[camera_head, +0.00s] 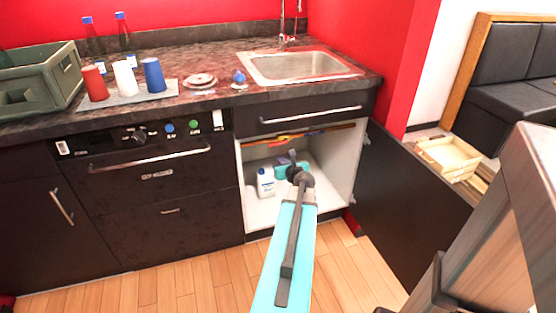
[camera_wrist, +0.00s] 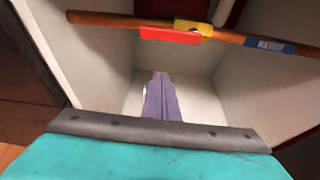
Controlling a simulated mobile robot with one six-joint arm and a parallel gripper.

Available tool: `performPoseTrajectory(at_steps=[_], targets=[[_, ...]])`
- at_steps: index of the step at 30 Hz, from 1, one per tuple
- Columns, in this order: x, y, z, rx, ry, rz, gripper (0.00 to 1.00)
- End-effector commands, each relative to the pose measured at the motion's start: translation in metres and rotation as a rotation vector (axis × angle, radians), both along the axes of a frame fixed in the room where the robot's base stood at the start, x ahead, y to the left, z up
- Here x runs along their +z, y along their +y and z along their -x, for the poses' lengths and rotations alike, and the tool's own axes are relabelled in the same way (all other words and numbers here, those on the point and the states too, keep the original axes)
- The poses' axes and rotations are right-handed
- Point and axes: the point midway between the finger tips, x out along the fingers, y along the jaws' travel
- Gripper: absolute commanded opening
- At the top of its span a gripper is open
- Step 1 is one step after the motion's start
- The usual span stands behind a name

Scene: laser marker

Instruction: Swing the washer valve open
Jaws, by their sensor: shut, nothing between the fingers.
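The washer valve (camera_wrist: 193,28) is a yellow body with a red lever (camera_wrist: 170,36) on a copper-brown pipe (camera_wrist: 105,19) that runs across the open sink cabinet. From this view the lever looks roughly lined up with the pipe. The pipe also shows under the counter in the head view, with small red and yellow parts (camera_head: 285,141) on it. My gripper (camera_wrist: 161,75) is shut and empty, its purple-grey fingers pointing into the cabinet. In the wrist picture they show below the lever, apart from it. In the head view my arm hides the fingertips.
A white bottle (camera_head: 265,183) stands on the cabinet floor. The cabinet door (camera_head: 405,190) is swung open to the right. The white side walls (camera_wrist: 255,80) bound the space. A blue label (camera_wrist: 270,44) is on the pipe's right. Cups (camera_head: 124,78) and a crate (camera_head: 38,80) sit on the counter.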

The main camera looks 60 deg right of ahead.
Motion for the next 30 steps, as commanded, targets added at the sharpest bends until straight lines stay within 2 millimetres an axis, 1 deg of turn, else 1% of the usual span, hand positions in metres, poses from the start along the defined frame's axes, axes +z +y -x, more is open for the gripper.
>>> performPoseTrajectory(at_steps=[1, 6, 18, 24, 30], targets=[[0.003, 0.006, 0.005, -0.001, 0.000, 0.000, 0.00], [0.009, 0.019, 0.015, 0.002, 0.000, 0.000, 0.00], [0.022, 0.047, 0.040, 0.005, -0.001, 0.000, 0.00], [0.025, 0.054, 0.047, 0.004, 0.000, 0.000, 0.00], [0.026, 0.055, 0.049, 0.005, 0.000, 0.000, 0.00]])
